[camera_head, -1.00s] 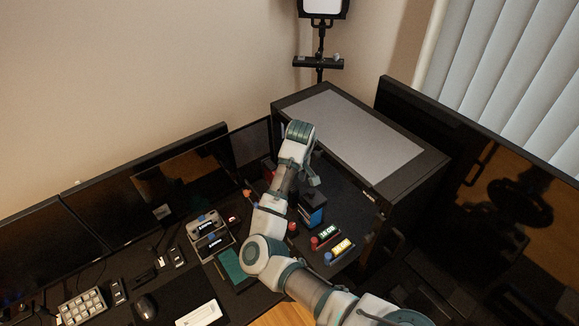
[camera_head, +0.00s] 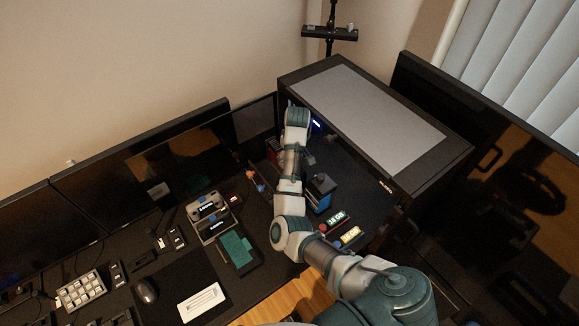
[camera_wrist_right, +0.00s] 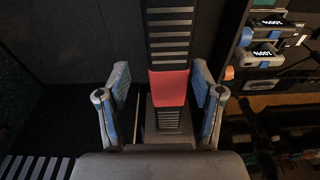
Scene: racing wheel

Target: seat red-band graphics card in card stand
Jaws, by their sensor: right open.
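The red-band graphics card (camera_wrist_right: 169,87) shows in the right wrist view as a long dark piece with grey slats and a red band across it. My right gripper (camera_wrist_right: 163,104) is open, with one blue-padded finger on each side of the card near the band. I see gaps at both sides, so the fingers are not closed on it. In the head view my right arm reaches up the desk, and its gripper end (camera_head: 297,117) is beside the black case; the card there is mostly hidden. I cannot clearly pick out the card stand. My left gripper is not in view.
A large black case (camera_head: 456,157) stands right of my arm. A blue-sided box (camera_head: 324,200) and labelled modules (camera_head: 350,236) lie close to the arm. A grey tray (camera_head: 197,226) with modules and a green block (camera_head: 236,248) are to the left. Monitors line the back.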

